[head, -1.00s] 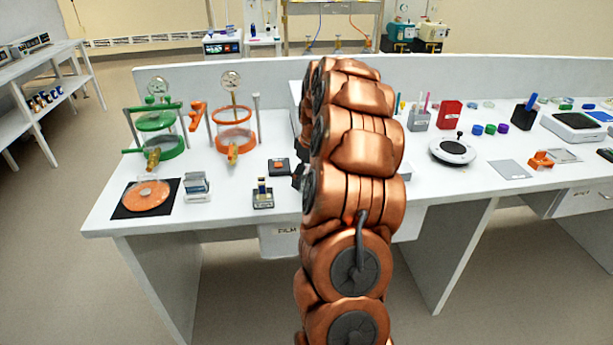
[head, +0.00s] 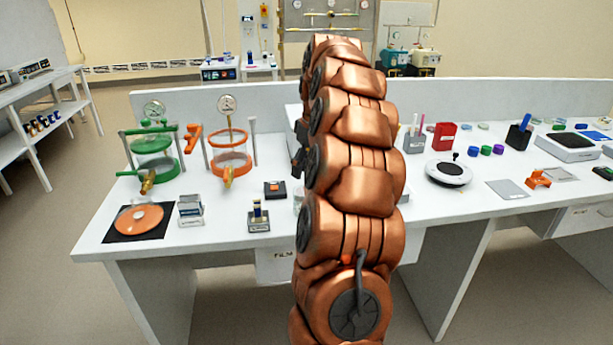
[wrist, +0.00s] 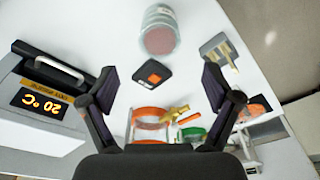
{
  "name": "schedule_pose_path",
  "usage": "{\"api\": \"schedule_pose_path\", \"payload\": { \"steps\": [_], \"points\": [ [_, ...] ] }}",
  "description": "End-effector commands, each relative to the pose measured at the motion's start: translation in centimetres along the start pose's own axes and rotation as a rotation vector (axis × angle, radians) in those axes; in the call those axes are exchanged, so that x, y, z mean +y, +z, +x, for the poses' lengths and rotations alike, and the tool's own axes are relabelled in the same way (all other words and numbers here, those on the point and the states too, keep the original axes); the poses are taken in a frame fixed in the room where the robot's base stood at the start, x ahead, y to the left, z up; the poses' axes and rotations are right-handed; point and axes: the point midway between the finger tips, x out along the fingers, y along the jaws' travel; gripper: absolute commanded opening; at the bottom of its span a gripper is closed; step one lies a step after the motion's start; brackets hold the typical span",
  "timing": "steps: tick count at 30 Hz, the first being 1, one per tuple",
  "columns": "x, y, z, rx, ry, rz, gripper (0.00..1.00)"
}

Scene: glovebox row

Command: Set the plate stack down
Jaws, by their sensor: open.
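The plate stack (wrist: 159,32) looks like a short, clear, layered cylinder with a reddish-brown face, at the top middle of the wrist view. It stands on the white bench, with nothing gripping it. In the head view a small pale part of it (head: 298,198) shows at the left edge of my arm, and the rest is hidden. My gripper (wrist: 160,84) is open and empty, its dark fingers spread wide. The stack lies beyond the fingertips, apart from them. In the head view my arm hides most of the gripper.
A black square with an orange centre (head: 275,190) and a grey slotted holder (head: 258,215) sit near the stack. Green (head: 152,150) and orange (head: 229,150) ringed vessels stand at left. A box reading 20 °C (wrist: 45,98) is at left in the wrist view.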

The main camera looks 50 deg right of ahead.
Motion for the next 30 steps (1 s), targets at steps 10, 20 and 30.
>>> {"api": "schedule_pose_path", "payload": {
  "steps": [10, 20, 30],
  "points": [
    [-0.2, -0.1, -0.7, 0.001, 0.0, -0.002, 0.89],
    [-11.3, -1.4, -1.1, -0.032, -0.049, -0.039, 0.89],
    [-25.9, 2.7, -0.5, -0.115, -0.079, -0.043, 0.89]
  ]
}}
